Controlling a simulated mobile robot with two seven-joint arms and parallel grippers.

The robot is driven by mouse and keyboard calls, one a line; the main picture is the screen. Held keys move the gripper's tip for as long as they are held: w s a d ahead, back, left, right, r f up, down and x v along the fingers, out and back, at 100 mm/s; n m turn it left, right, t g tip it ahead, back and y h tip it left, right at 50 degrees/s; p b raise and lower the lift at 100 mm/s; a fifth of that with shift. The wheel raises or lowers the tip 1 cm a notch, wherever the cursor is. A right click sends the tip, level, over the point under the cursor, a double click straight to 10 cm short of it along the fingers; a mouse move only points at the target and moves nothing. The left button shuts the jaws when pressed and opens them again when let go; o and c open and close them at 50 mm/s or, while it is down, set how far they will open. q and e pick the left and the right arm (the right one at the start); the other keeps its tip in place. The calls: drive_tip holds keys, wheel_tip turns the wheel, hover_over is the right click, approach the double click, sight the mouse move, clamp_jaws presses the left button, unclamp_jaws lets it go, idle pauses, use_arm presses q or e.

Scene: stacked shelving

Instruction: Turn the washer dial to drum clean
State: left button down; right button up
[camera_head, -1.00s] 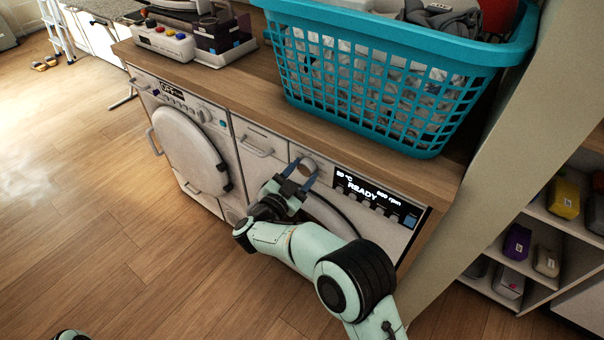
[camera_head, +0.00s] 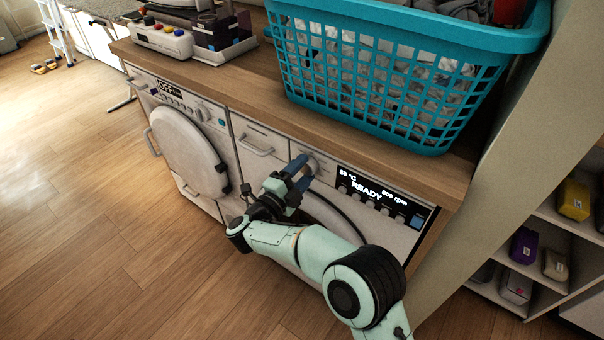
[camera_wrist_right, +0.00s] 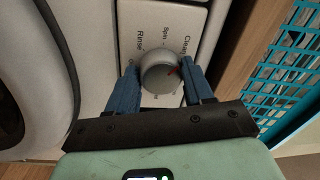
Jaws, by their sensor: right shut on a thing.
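The washer dial (camera_head: 312,166) is a round silver knob on the front panel of the right-hand washer, left of its lit display (camera_head: 378,194). My right gripper (camera_head: 300,168) is at the dial with its two blue fingers on either side of it. In the right wrist view the dial (camera_wrist_right: 160,72) sits between the fingers, and the gripper (camera_wrist_right: 159,82) is shut on it. The display reads READY. My left gripper is out of view.
A teal laundry basket (camera_head: 372,82) stands on the wooden countertop (camera_head: 262,98) above the washer. Another machine with a round white door (camera_head: 189,150) is to the left. Shelves with small packages are at the right. The wooden floor (camera_head: 95,220) is clear.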

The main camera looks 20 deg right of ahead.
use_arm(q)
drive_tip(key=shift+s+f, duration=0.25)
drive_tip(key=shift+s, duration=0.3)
use_arm(e)
drive_tip(key=shift+a+m, duration=0.1)
drive_tip(key=shift+m, duration=0.6)
drive_tip(key=o, duration=1)
drive_tip(key=shift+o, duration=0.2)
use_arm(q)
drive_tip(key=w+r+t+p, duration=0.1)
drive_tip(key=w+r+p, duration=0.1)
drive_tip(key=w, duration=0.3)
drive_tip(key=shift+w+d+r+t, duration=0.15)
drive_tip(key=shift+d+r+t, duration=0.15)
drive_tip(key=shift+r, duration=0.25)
use_arm(e)
drive_tip(key=v, duration=1.3)
drive_tip(key=shift+s, duration=0.15)
drive_tip(key=shift+a, duration=0.15)
